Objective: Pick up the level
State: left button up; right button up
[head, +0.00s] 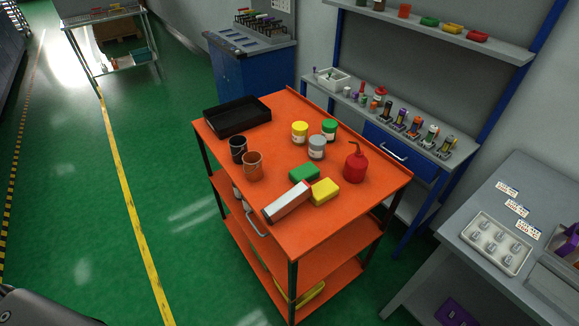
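No thing here is certain to be the level. A long yellow object (311,292) lies on a lower shelf of the orange cart (335,229), partly hidden by the cart's frame; its shape fits a level, but I cannot tell surely. Neither of my grippers is in view. Only a dark part of my own arm shows at the bottom left.
The cart top also holds a black tray (238,116), two buckets (253,165), several cans (317,147), a green block (304,173) and a red oil can (355,163). A grey bench (478,262) stands at the right. Green floor (90,210) is clear at the left.

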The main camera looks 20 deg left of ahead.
aim_at(293, 197)
jog(key=z, duration=1.45)
jog(key=k, duration=1)
jog(key=u, duration=0.1)
